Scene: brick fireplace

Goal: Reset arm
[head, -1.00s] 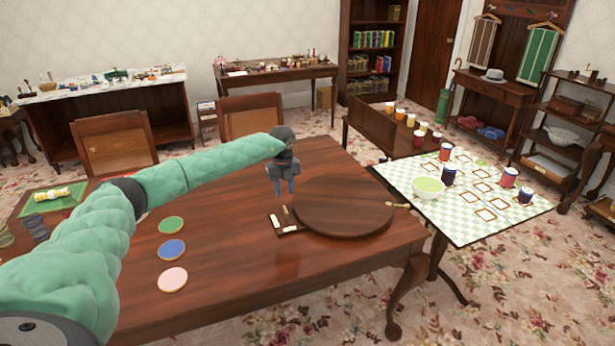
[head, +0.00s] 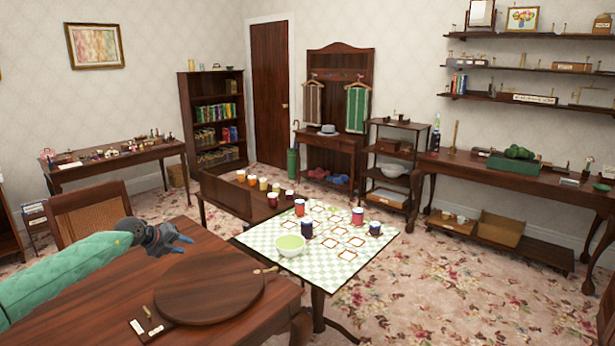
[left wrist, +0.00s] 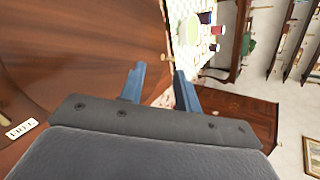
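My left gripper (head: 182,234) reaches in from the left on its green-sleeved arm. It hangs in the air above the wooden table (head: 80,310), near the back edge of a round wooden board (head: 210,285). In the left wrist view its two blue fingers (left wrist: 160,85) stand apart with nothing between them. The left gripper is open and empty. My right gripper is in neither view.
A small table with a green checked cloth (head: 262,240) carries a bowl (head: 290,246) and several jars. A small tray (head: 147,324) lies beside the round board. A bench with jars (head: 235,200) stands behind. Patterned carpet (head: 450,290) is clear at right.

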